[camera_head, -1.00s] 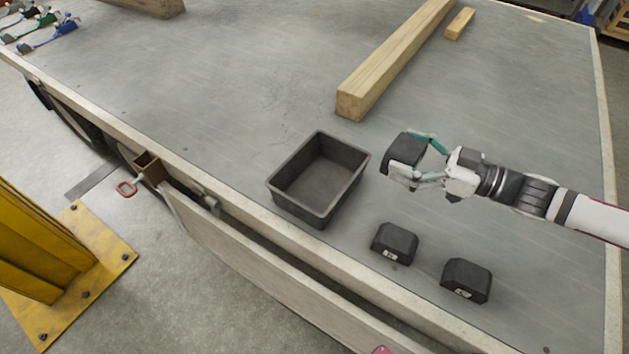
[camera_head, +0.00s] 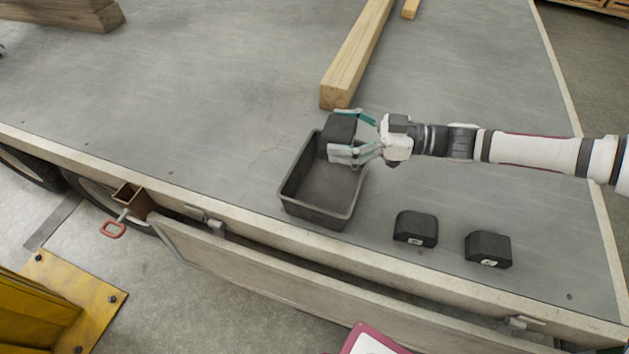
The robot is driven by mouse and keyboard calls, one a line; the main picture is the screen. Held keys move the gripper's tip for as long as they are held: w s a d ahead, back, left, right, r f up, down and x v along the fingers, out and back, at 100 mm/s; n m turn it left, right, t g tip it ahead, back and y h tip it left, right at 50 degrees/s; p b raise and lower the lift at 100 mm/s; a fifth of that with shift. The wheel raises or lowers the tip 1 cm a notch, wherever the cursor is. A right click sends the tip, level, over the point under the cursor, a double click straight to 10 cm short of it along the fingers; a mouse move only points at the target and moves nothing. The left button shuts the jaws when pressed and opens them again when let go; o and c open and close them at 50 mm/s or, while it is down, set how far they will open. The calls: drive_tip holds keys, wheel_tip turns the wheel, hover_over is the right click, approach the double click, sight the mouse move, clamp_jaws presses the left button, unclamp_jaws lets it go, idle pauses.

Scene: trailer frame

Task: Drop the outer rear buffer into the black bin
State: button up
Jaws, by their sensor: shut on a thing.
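My gripper (camera_head: 350,138) is shut on a black buffer (camera_head: 338,133), a block with rounded corners. It holds the buffer over the far right part of the black bin (camera_head: 318,218). The bin is an open rectangular box on the grey trailer deck, near its front edge. The bin floor that shows is empty; the held buffer and gripper hide its far corner. I cannot tell the exact height of the buffer above the rim. Two more black buffers stand on the deck to the right of the bin, one nearer (camera_head: 415,228) and one farther right (camera_head: 488,249).
A long wooden beam (camera_head: 355,55) lies behind the bin, its near end close to the held buffer. A small wood piece (camera_head: 410,9) and another timber (camera_head: 60,14) lie farther back. The deck (camera_head: 200,90) left of the bin is clear. A pale edge rail runs along the front.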

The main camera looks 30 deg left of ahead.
drive_tip(key=shift+f+b, duration=1.45)
drive_tip(key=shift+f, duration=1.35)
drive_tip(key=o, duration=1.3)
drive_tip(key=v, duration=1.2)
